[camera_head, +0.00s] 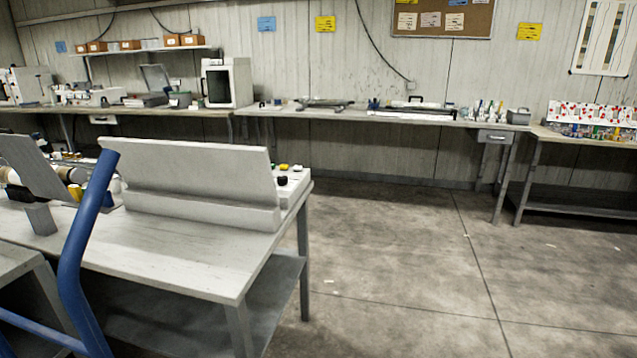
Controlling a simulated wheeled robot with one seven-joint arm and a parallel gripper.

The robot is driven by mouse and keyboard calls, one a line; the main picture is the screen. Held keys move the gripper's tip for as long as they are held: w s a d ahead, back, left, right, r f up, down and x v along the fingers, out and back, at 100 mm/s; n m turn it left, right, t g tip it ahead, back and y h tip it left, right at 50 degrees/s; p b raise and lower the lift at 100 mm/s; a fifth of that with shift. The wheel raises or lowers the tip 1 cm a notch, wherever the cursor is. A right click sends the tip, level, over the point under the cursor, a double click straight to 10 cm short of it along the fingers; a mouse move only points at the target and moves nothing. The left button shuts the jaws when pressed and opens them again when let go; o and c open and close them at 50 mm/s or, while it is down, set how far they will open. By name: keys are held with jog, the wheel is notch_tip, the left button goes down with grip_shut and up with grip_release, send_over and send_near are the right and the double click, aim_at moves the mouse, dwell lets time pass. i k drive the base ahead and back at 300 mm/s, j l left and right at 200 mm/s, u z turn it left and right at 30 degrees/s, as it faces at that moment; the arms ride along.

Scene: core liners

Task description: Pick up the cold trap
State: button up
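I cannot make out a cold trap with certainty in the head view. Several small items too distant to identify stand on the back bench (340,113) along the wall. The near table (190,262) at the left carries a white tilted panel (195,166), which hides part of what is behind it. My gripper is not in view.
A blue bent tube (84,245) rises at the near left, in front of the near table. A white cabinet (228,82) stands on the back bench. A right-hand bench (585,138) holds a rack of red-marked items (592,114). The concrete floor (430,270) is clear at centre and right.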

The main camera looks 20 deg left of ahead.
aim_at(105, 105)
jog(key=i+u, duration=0.15)
jog(key=i, duration=5.35)
jog(key=i+u, duration=0.35)
jog(key=i, duration=0.3)
jog(key=i+l+u, duration=0.3)
jog(key=i, duration=0.35)
jog(key=i+j+u, duration=0.15)
jog(key=u, duration=0.25)
jog(key=i+u, duration=0.25)
jog(key=u, duration=0.2)
jog(key=i+u, duration=0.2)
jog(key=u, duration=0.2)
jog(key=i+u, duration=0.2)
jog(key=u, duration=0.25)
jog(key=i+j+u, duration=0.1)
jog(key=i+u, duration=0.2)
jog(key=i, duration=0.35)
jog(key=i+u, duration=0.35)
jog(key=i, duration=0.3)
jog(key=i+l, duration=0.1)
jog(key=i, duration=3.6)
